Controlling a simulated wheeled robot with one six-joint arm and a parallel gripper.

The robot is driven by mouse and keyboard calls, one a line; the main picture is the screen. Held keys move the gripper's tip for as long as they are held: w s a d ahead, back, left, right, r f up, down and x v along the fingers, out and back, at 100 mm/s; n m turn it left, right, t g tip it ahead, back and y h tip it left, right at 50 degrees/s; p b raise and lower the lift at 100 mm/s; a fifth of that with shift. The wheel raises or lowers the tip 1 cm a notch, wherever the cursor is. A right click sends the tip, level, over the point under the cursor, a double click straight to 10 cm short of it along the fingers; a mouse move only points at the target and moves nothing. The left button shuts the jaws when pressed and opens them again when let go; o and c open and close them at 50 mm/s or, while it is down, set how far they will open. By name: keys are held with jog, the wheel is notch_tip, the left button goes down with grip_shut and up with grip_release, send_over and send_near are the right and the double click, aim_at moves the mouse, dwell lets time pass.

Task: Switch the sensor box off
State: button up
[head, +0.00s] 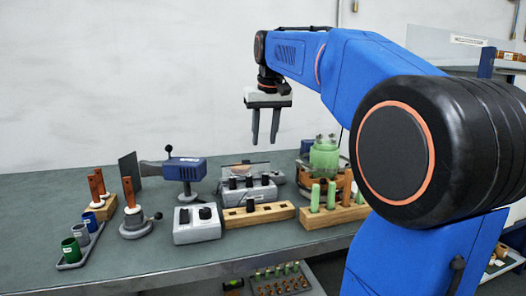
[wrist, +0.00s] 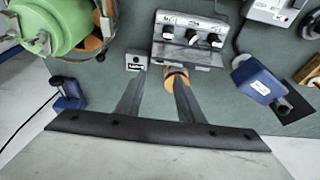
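No readable label names the sensor box, so I cannot tell for certain which it is. A blue box on a stand (wrist: 258,82) is at the right of the wrist view, and at the back left in the head view (head: 186,169). My gripper (head: 264,142) is open and empty, raised above the back of the bench; its fingers (wrist: 160,76) are apart.
A grey box with two black knobs (head: 197,224) stands at the front. A tray of cups (head: 80,245) and a round-based lever stand (head: 137,225) are left.

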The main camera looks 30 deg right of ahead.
jog(key=v, duration=0.6)
dwell(0.5)
